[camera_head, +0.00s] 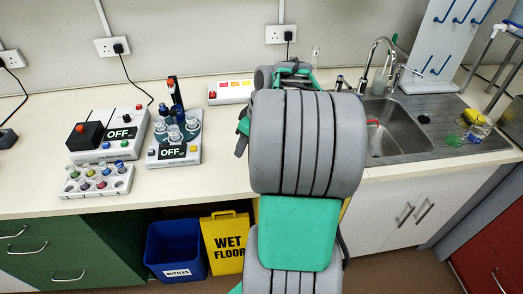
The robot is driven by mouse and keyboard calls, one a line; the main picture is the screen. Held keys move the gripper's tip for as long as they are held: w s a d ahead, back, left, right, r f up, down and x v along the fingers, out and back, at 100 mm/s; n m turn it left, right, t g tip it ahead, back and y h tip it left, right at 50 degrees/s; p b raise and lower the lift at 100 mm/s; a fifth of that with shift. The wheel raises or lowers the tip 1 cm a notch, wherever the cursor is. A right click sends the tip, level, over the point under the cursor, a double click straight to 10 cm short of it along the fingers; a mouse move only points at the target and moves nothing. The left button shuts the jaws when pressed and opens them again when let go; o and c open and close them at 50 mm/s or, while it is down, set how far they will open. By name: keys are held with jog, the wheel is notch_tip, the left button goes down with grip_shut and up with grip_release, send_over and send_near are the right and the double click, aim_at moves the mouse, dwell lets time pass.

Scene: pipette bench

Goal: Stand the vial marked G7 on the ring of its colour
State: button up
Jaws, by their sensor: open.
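A white rack (72,189) at the front left of the bench holds several small vials with coloured caps, among them blue, red, green and yellow. Their markings are too small to read, so I cannot tell which is G7. No coloured ring can be made out on the bench. My arm (307,140) fills the middle of the view and covers the bench behind it. My gripper is hidden behind the arm, so I cannot see its fingers or anything between them.
A device reading OFF (122,133) and a second one (172,152) carrying tubes stand behind and beside the rack. A white box with coloured patches (230,92) stands near the wall. A sink (397,135) lies right.

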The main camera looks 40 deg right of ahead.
jog(key=s+d, duration=0.1)
jog(key=d, duration=0.7)
jog(key=shift+n+t, duration=0.3)
jog(key=shift+n, duration=0.1)
jog(key=p+x, duration=0.1)
jog(key=x, duration=0.3)
jog(key=p+x, duration=0.1)
jog(key=x, duration=0.3)
jog(key=shift+s+d+f, duration=0.15)
jog(key=shift+s+d, duration=0.1)
grip_shut()
